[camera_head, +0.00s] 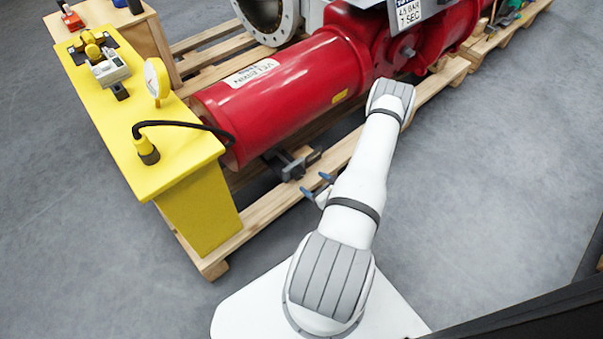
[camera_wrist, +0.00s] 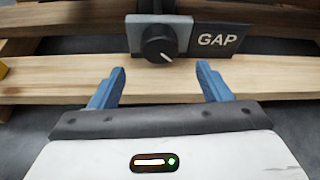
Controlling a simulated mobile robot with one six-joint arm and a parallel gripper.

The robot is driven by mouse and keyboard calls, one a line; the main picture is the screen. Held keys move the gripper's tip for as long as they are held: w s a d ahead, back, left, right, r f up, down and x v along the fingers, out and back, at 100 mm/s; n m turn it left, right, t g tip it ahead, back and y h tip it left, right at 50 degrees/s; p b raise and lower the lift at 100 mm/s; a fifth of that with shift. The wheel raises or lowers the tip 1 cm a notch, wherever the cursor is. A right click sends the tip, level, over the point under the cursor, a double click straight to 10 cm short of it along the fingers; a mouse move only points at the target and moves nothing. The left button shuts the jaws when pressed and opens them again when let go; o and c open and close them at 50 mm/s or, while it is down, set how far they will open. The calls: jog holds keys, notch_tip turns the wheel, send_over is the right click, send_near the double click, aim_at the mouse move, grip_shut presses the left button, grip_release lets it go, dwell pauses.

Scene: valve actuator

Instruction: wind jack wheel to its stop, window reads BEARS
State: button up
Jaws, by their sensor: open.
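In the wrist view a round black knob (camera_wrist: 159,44) with a white pointer line sits on a grey block (camera_wrist: 180,33). The pointer aims to the lower right. A dark plate reading GAP (camera_wrist: 216,40) is fixed to the right of the block. My gripper (camera_wrist: 159,82) is open and empty, its two blue fingers spread either side of the knob's line and short of it, not touching. In the head view my gripper (camera_head: 315,184) is beside the pallet edge, near a dark jack-like block (camera_head: 290,164) under the red cylinder. No window reading BEARS shows.
The red cylinder (camera_head: 285,88) lies above the wooden pallet (camera_head: 275,208). A yellow bench (camera_head: 165,165) with a gauge (camera_head: 157,78) and a black hose (camera_head: 180,124) stands at the left. Grey floor (camera_head: 480,210) is clear at the right.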

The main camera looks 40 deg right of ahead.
aim_at(301, 175)
jog(key=b+x, duration=0.2)
jog(key=x, duration=0.5)
jog(key=shift+w, duration=0.15)
jog(key=c, duration=1)
jog(key=shift+o, duration=0.2)
jog(key=m+y, duration=0.1)
jog(key=m+b, duration=0.1)
jog(key=shift+d+f+m+y, duration=0.2)
jog(key=shift+m+y, duration=0.1)
jog(key=shift+y, duration=0.1)
jog(key=shift+d+m+y+b, duration=0.1)
jog(key=shift+m+y+b, duration=0.35)
jog(key=shift+m+y, duration=0.6)
jog(key=shift+m, duration=0.25)
jog(key=shift+h, duration=0.25)
